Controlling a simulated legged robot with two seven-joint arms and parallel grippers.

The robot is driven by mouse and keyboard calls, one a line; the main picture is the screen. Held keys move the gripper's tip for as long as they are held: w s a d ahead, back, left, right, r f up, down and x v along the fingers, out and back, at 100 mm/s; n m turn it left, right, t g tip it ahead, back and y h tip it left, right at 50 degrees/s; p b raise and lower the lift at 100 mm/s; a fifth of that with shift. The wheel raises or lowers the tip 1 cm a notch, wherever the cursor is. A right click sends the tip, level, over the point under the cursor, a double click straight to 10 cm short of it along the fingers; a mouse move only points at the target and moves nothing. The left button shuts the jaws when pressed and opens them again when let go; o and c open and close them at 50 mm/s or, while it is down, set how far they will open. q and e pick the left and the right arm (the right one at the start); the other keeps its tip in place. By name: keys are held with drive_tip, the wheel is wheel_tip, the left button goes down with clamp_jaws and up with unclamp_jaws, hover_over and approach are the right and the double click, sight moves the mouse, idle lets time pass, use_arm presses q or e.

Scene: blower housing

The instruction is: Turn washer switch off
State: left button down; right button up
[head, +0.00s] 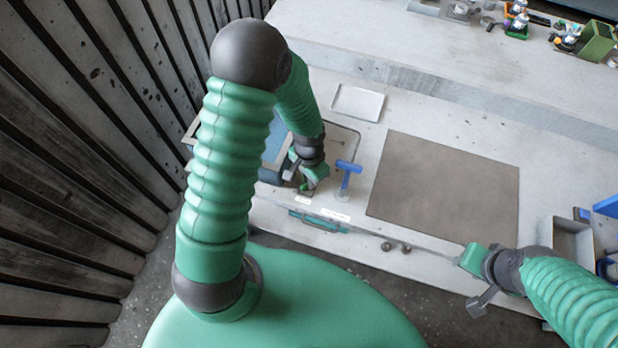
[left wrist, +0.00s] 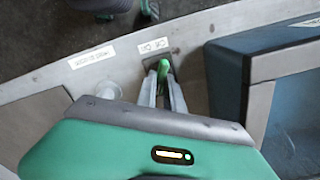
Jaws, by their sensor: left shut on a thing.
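The washer switch shows in the left wrist view as a small green lever (left wrist: 164,68) in a dark slot beside a white label plate (left wrist: 153,46). My left gripper (left wrist: 160,88) is shut on this lever, with one finger on each side of it. In the head view my left gripper (head: 305,188) is at the front edge of the bench, by the corner of the blue washer housing (head: 273,158), and hides most of the switch. My right gripper (head: 462,261) is apart, near the bench's front edge at the right; its fingers are too small to judge.
A blue T-shaped handle (head: 347,177) stands just right of my left gripper. A grey-brown mat (head: 445,187) lies bare on the bench. A white tray (head: 358,103) is behind. A grey bin (head: 573,241) is at the right. A slatted wall (head: 80,150) stands at the left.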

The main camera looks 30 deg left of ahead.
use_arm(q)
drive_tip(key=shift+n, duration=0.3)
drive_tip(key=n, duration=0.5)
drive_tip(key=shift+a, duration=0.15)
drive_tip(key=n+p, duration=0.1)
drive_tip(key=n, duration=0.5)
drive_tip(key=shift+a, duration=0.1)
drive_tip(key=shift+n, duration=0.3)
drive_tip(key=c, duration=1.5)
unclamp_jaws()
drive_tip(key=shift+o, duration=0.2)
wheel_tip(320, 180, up, 17)
drive_tip(key=shift+f, duration=0.1)
